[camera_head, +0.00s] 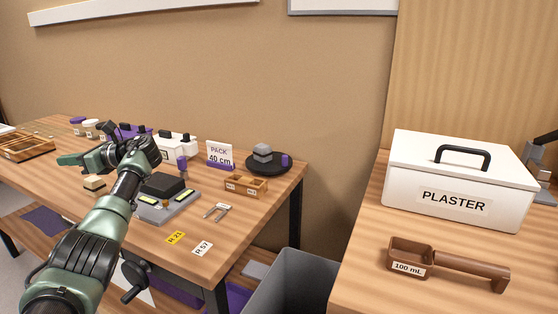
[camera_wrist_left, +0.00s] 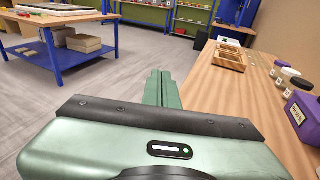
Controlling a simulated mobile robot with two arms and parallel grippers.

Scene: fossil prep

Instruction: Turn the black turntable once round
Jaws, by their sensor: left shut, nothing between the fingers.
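The black turntable (camera_head: 269,172) is a low round disc near the far right corner of the left workbench. A grey block (camera_head: 262,152) sits on it, and a small purple piece (camera_head: 287,160) shows at its right side. My left gripper (camera_head: 70,160) is over the left part of the same bench, well to the left of the turntable and pointing left. It is shut and empty; its closed green fingers also show in the left wrist view (camera_wrist_left: 161,90). The turntable is not in the wrist view. My right gripper is not in view.
A grey scale (camera_head: 166,207) lies nearer my arm. A grey bin (camera_head: 291,283) stands between the benches. The right bench holds a white PLASTER box (camera_head: 455,185) and a brown scoop (camera_head: 410,252).

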